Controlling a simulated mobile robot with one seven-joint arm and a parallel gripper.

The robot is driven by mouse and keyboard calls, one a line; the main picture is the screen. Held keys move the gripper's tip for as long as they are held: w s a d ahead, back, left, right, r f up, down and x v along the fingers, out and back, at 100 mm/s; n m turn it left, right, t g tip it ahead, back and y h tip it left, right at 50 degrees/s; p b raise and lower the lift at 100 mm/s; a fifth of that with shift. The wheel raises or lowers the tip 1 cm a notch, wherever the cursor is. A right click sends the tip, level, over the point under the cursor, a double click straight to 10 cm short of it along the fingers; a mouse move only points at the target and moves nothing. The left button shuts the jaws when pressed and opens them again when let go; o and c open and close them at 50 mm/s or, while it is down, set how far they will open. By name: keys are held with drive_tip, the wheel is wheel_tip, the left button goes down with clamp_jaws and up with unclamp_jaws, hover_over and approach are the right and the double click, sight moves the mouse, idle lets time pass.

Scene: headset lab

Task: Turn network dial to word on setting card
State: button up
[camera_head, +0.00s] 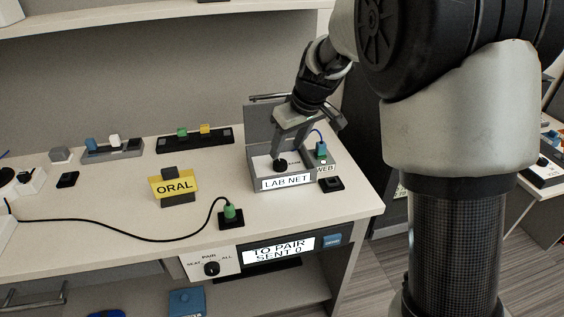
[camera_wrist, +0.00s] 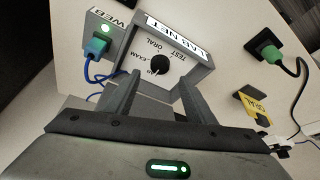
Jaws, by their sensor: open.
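The network dial is a black round knob (camera_head: 281,164) on the grey box labelled LAB NET (camera_head: 287,183). In the wrist view the knob (camera_wrist: 160,63) is ringed by the words TEST, ORAL, EXAM and one partly hidden word. Its white pointer mark seems to face that partly hidden word, towards my gripper. The yellow setting card (camera_head: 174,186) reads ORAL and stands on the desk left of the box; it also shows in the wrist view (camera_wrist: 258,106). My gripper (camera_wrist: 160,84) is open and empty, its fingers just short of the knob; contact is not visible.
A WEB unit with a green-lit plug (camera_head: 321,151) and blue cable adjoins the box's right side. A green plug (camera_head: 230,212) with black cable sits in front. Below the desk edge are a PAIR dial (camera_head: 211,268) and a screen reading TO PAIR SENT 0 (camera_head: 280,249).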

sight(281, 162)
drive_tip(key=b+x, duration=0.1)
drive_tip(key=x, duration=0.6)
drive_tip(key=shift+w+f, duration=0.1)
drive_tip(key=shift+f, duration=0.05)
drive_tip(key=c, duration=1)
